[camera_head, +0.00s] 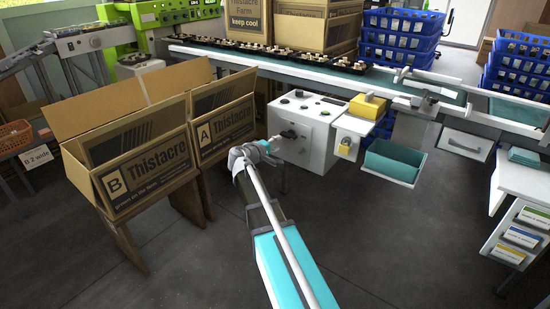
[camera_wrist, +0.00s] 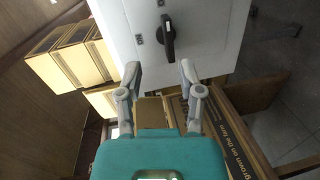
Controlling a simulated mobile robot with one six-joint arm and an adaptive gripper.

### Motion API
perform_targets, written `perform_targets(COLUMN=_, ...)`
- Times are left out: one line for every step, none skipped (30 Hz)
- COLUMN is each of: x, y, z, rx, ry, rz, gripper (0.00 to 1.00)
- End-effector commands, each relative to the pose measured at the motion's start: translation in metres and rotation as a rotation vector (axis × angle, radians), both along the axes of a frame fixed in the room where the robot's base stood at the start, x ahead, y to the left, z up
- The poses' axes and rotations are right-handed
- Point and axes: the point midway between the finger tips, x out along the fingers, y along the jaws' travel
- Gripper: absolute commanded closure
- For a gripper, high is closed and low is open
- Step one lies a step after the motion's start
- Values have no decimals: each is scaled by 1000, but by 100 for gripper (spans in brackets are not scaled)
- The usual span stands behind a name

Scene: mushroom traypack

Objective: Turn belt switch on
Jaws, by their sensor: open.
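The white control box (camera_head: 318,124) stands at the front of the conveyor, with small knobs on its top. In the wrist view its white front panel (camera_wrist: 205,40) carries a black rotary switch (camera_wrist: 168,38) on a small plate. The switch handle lies nearly upright in that picture. My gripper (camera_wrist: 160,74) is open and empty, its two fingers spread either side below the switch, apparently short of the handle. In the head view my gripper (camera_head: 288,136) is in front of the box's front panel and the switch is hidden or too small to make out.
Open cartons B (camera_head: 150,180) and A (camera_head: 225,130) stand left of the box. A yellow box (camera_head: 367,107) and teal bin (camera_head: 393,161) are to its right. The conveyor belt (camera_head: 215,48) carries dark trays of mushrooms behind. Blue crates (camera_head: 400,40) stand beyond. The floor in front is clear.

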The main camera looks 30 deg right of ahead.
Motion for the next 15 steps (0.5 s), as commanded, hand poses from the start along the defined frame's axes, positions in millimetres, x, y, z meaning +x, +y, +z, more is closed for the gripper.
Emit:
perform_targets(x=7, y=-3, z=-15, rx=-29, ry=1, rz=9, gripper=51)
perform_targets(x=10, y=-4, z=-17, rx=-45, ry=3, rz=13, gripper=51)
perform_targets(x=13, y=-6, z=-20, rx=-68, ry=5, rz=19, gripper=51)
perform_targets(x=16, y=-7, z=-22, rx=-83, ry=6, rz=25, gripper=51)
perform_targets(x=18, y=-8, z=-24, rx=-98, ry=7, rz=30, gripper=51)
perform_targets(x=21, y=-9, z=-26, rx=-116, ry=9, rz=35, gripper=51)
perform_targets(x=23, y=-10, z=-27, rx=-129, ry=11, rz=38, gripper=51)
perform_targets(x=24, y=-10, z=-28, rx=-138, ry=12, rz=41, gripper=51)
perform_targets(x=26, y=-11, z=-29, rx=-152, ry=14, rz=46, gripper=51)
perform_targets(x=28, y=-11, z=-29, rx=-160, ry=15, rz=48, gripper=51)
perform_targets(x=29, y=-12, z=-29, rx=-166, ry=15, rz=51, gripper=51)
perform_targets(x=30, y=-12, z=-29, rx=-173, ry=16, rz=53, gripper=51)
perform_targets(x=30, y=-12, z=-29, rx=-178, ry=17, rz=54, gripper=51)
perform_targets(x=31, y=-12, z=-29, rx=-182, ry=18, rz=55, gripper=51)
perform_targets(x=31, y=-12, z=-29, rx=-184, ry=19, rz=56, gripper=51)
